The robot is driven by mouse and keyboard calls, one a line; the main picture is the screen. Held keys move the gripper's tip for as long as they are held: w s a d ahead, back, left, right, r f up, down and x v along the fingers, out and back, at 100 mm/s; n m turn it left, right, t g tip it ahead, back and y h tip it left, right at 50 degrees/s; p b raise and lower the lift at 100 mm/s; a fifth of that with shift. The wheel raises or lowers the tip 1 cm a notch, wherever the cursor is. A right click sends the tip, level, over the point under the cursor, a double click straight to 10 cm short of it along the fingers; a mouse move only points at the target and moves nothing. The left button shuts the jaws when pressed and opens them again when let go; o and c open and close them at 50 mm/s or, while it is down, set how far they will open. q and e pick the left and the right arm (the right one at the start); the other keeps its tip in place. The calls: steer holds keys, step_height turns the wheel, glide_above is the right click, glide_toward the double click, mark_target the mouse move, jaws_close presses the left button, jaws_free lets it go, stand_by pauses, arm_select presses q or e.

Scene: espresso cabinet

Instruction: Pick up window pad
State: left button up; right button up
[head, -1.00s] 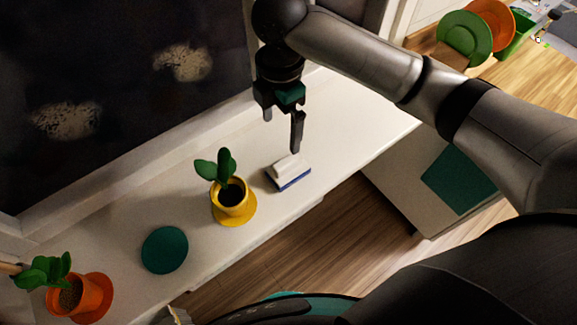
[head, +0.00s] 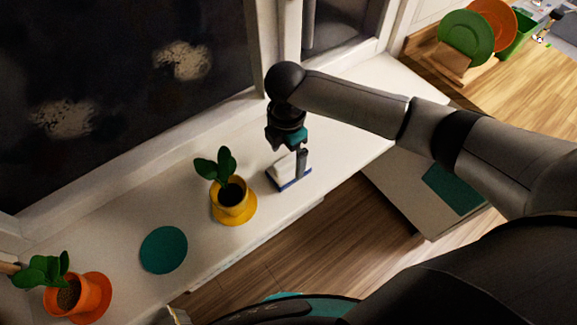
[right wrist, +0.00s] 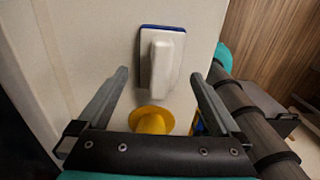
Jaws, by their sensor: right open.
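The window pad (head: 285,170) is a white block with a raised white grip and a blue edge. It lies on the white windowsill, to the right of the yellow plant pot. My right gripper (head: 287,160) is open just above the pad, pointing down; one finger hides part of it. In the right wrist view the pad (right wrist: 161,58) lies ahead of the two spread fingers of the gripper (right wrist: 157,75), centred between them, with nothing held. My left gripper is not in view.
A yellow pot with a plant (head: 230,195) stands close left of the pad. A teal disc (head: 163,250) and an orange potted plant (head: 78,297) are further left. The window is behind the sill. Bare sill (head: 345,130) lies right of the pad.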

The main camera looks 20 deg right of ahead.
mark_target(288, 159)
steer(key=shift+d+f, duration=0.1)
steer(key=shift+f, duration=1.35)
steer(key=shift+c, duration=0.4)
steer(key=c, duration=1.3)
steer(key=shift+r, duration=0.15)
step_height(288, 159, up, 20)
steer(key=shift+f+p, duration=0.1)
steer(key=shift+p, duration=0.6)
